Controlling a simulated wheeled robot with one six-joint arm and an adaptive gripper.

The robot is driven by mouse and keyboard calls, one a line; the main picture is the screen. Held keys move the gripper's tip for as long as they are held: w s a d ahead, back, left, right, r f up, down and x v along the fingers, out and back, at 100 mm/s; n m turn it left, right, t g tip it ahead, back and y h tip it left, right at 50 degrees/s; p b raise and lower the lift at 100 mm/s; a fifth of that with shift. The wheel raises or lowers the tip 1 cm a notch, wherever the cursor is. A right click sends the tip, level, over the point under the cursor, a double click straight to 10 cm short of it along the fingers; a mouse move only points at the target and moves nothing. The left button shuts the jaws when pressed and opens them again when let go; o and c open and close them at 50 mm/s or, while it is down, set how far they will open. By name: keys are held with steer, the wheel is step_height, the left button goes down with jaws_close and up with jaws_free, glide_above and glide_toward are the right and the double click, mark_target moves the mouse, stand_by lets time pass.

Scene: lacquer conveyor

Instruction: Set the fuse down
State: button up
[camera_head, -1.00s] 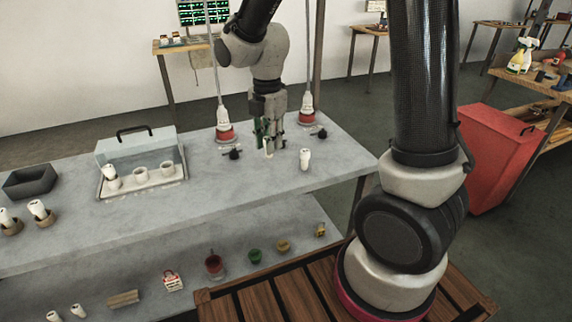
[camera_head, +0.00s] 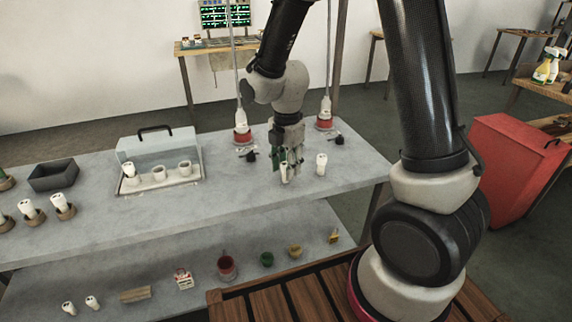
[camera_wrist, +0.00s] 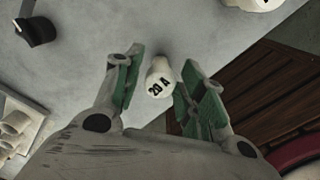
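A white fuse marked "20 A" (camera_wrist: 158,80) is between the green-padded fingers of my gripper (camera_wrist: 156,82) in the wrist view. A gap shows between the fuse and the left finger; the right finger is very close to it. In the head view the fuse (camera_head: 285,173) is under my gripper (camera_head: 287,161), low at the grey table top (camera_head: 225,210), and seems to stand on it. Its foot is hard to make out. A second white fuse (camera_head: 321,164) stands just to the right, apart from the gripper.
Behind the gripper are two red-based hanging fixtures (camera_head: 243,135) and black knobs (camera_head: 250,156). To the left is a tray (camera_head: 160,187) with white holders and a clear cover. Further left are a dark bin (camera_head: 53,175) and several fuses in brown holders (camera_head: 64,207). The table front is clear.

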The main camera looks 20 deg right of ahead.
mark_target(286, 164)
step_height(286, 164, up, 11)
steer(key=s+d+r+m+t, duration=0.2)
steer(key=s+d+r+m, duration=0.3)
steer(key=s+d+m, duration=0.2)
steer(key=s+d+r+m+t, duration=0.2)
steer(key=s+d+r+m, duration=0.4)
steer(key=s+m, duration=0.6)
steer(key=d+m, duration=0.1)
steer(key=m, duration=0.3)
steer(key=shift+d, duration=0.3)
